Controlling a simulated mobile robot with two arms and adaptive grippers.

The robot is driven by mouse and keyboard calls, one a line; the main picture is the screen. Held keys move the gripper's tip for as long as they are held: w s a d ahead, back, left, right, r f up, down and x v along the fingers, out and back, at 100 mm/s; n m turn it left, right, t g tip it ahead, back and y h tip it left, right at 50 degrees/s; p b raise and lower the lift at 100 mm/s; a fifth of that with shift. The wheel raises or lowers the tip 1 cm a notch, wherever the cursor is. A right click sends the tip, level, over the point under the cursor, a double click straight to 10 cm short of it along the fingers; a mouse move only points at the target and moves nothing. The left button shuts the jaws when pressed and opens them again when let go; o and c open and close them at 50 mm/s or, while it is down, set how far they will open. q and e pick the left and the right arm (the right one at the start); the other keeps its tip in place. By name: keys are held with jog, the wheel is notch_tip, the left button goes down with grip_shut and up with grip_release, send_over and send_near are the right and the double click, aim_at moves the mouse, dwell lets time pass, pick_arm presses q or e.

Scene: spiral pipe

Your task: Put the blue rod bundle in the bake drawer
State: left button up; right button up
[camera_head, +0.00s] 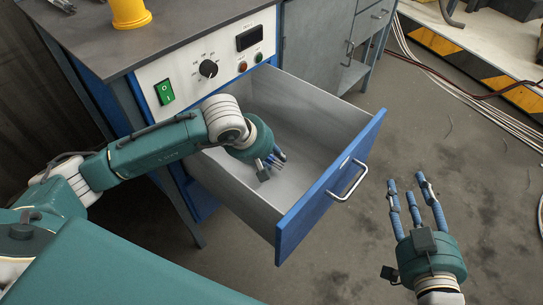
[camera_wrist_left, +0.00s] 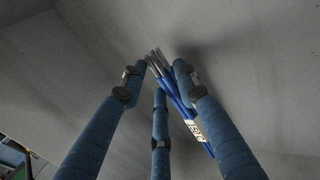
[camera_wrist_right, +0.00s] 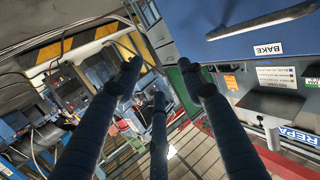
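The bake drawer (camera_head: 300,218) is pulled open from the bench, with a blue front, a metal handle and a grey inside. Its blue front with a BAKE label also shows in the right wrist view (camera_wrist_right: 268,49). My left gripper (camera_head: 276,160) is inside the drawer, pointing down near its floor. In the left wrist view, the blue rod bundle (camera_wrist_left: 170,86) with a white label lies beyond the spread fingers, against the grey surface, partly hidden by the right finger. My right gripper (camera_head: 408,188) is open and empty, outside the drawer to the right.
The bench top (camera_head: 160,40) holds a yellow part (camera_head: 130,14). The control panel (camera_head: 208,68) with a green switch and a knob is above the drawer. Grey cabinets (camera_head: 315,45) stand behind. Cables cross the floor at the right; the floor near the drawer is clear.

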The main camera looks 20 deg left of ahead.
pick_arm(q)
jog(key=o, duration=0.4)
jog(key=shift+r, duration=0.15)
jog(key=shift+r+p, duration=0.6)
jog(key=shift+p, duration=0.2)
jog(key=p+v, duration=0.2)
jog(key=v, duration=0.9)
jog(key=shift+s+a+r, duration=0.1)
jog(key=shift+s+r, duration=0.15)
jog(key=shift+r, duration=0.05)
pick_arm(e)
jog(key=s+d+f+g+h, duration=0.1)
jog(key=s+d+f+g, duration=0.2)
jog(key=s+f+g, duration=0.2)
jog(key=s+d+f+g+h, duration=0.2)
jog(key=s+f+g, duration=0.3)
jog(key=s+f, duration=0.4)
jog(key=shift+s+d+f+m, duration=0.3)
jog(key=shift+d+f, duration=0.1)
jog(key=shift+f, duration=0.25)
